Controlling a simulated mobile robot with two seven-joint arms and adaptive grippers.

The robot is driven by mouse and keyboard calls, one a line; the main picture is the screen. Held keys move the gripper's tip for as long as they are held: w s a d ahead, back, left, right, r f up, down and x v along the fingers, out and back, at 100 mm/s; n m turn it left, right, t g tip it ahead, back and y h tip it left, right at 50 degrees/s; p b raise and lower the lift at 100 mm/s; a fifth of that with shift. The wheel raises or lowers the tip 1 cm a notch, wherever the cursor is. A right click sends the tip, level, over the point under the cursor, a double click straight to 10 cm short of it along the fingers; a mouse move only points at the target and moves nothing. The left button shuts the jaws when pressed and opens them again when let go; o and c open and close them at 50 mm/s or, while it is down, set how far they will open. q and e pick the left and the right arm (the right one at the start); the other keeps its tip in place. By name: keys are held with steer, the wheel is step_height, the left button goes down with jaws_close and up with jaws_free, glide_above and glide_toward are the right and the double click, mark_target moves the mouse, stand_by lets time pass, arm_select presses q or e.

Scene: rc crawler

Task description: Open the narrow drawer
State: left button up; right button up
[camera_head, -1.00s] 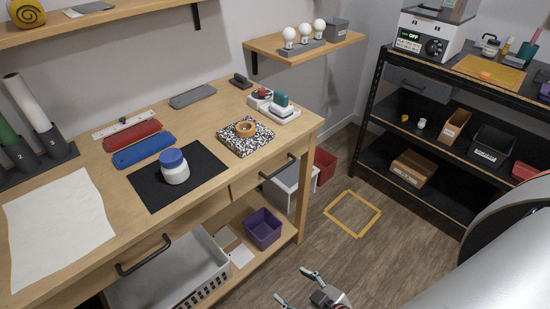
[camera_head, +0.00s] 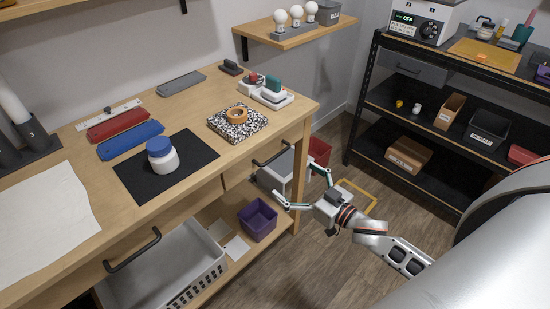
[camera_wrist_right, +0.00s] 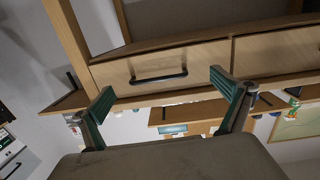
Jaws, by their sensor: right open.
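The narrow drawer (camera_head: 238,178) is the right-hand drawer under the wooden workbench top, with a dark bar handle (camera_head: 273,154). Its front looks flush with the bench, so it appears closed. My right gripper (camera_head: 296,181) is open and empty, in front of and below the handle, apart from it. In the right wrist view, the narrow drawer front (camera_wrist_right: 112,72) and its handle (camera_wrist_right: 158,78) show beyond and between the two spread fingers of the right gripper (camera_wrist_right: 162,82). My left gripper is not in view.
The wide drawer's handle (camera_head: 133,250) is further left on the bench. A purple bin (camera_head: 258,220) and a white basket (camera_head: 203,263) sit on the lower shelf. A black shelf unit (camera_head: 362,100) stands at right. The floor before the bench is open.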

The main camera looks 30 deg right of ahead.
mark_target(277, 156)
steer(key=shift+y, duration=0.4)
steer(key=w, duration=0.3)
steer(key=w+a+r, duration=0.1)
steer(key=w, duration=0.2)
steer(key=w+r, duration=0.1)
steer(key=w, duration=0.2)
steer(key=shift+w+a+r+b, duration=0.15)
steer(key=shift+a+r+b, duration=0.05)
steer(key=shift+b, duration=0.15)
